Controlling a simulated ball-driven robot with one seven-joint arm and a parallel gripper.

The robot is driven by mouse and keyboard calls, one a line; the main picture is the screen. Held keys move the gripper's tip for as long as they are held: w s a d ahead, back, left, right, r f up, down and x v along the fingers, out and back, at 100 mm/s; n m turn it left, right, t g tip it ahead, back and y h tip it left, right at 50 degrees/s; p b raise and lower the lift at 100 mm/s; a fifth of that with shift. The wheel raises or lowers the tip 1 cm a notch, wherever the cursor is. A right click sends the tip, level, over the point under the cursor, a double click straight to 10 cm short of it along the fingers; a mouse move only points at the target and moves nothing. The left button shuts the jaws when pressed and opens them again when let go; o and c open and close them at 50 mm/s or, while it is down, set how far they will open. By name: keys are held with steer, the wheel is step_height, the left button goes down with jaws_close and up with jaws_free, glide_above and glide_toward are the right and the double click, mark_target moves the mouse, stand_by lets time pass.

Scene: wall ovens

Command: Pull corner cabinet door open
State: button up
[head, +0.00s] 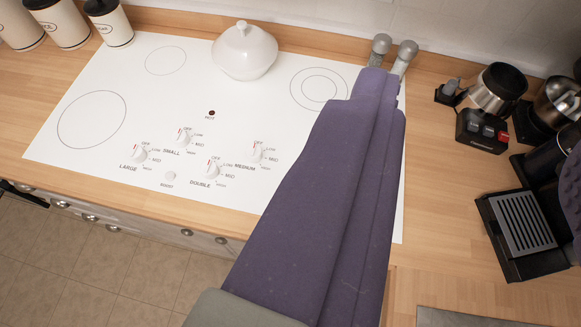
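No corner cabinet door can be made out in this view. My gripper (393,50) is past the back right edge of the white cooktop (240,130), at the back strip of counter near the wall. Its two grey fingertips are apart with an empty gap between them. My purple-covered arm crosses the right part of the cooktop and hides some of it and the counter edge. Below the counter's front edge, a row of pale cabinet fronts (150,236) with round metal knobs shows at the lower left. I cannot tell whether any of them is the corner cabinet.
A white lidded pot (244,52) stands at the back of the cooktop. Several white canisters (108,22) stand at the back left. A coffee machine (525,225) and a metal jug (495,90) stand on the right. Tiled floor (70,270) is clear at lower left.

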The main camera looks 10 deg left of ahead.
steer(key=shift+s+a+r, duration=0.1)
steer(key=shift+s+a, duration=0.1)
